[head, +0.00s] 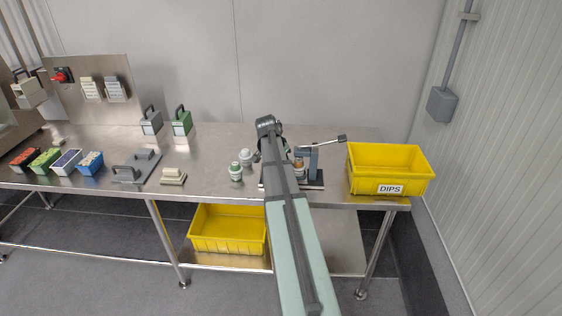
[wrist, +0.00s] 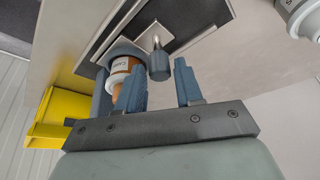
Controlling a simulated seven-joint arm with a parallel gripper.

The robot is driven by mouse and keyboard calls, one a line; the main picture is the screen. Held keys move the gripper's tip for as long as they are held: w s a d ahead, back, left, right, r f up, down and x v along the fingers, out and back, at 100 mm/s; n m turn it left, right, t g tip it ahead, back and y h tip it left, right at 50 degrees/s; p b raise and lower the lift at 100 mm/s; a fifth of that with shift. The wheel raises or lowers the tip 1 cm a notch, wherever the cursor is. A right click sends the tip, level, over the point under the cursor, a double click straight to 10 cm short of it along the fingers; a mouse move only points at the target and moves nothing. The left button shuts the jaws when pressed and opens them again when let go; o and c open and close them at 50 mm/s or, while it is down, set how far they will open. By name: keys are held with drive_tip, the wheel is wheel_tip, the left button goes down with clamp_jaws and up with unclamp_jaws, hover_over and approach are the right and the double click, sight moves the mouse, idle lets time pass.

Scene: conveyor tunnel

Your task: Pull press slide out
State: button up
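The press (head: 313,163) stands on the steel bench left of the DIPS bin, with its long lever pointing right. My arm hides its left part.
A yellow DIPS bin (head: 366,184) stands at the bench's right end. Small coloured bins (head: 90,165) and fixtures (head: 128,174) are further left. Another yellow bin (head: 228,246) is under the bench.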

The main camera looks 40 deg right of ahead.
drive_tip(key=shift+c, duration=0.2)
clamp_jaws()
drive_tip(key=shift+w, duration=0.1)
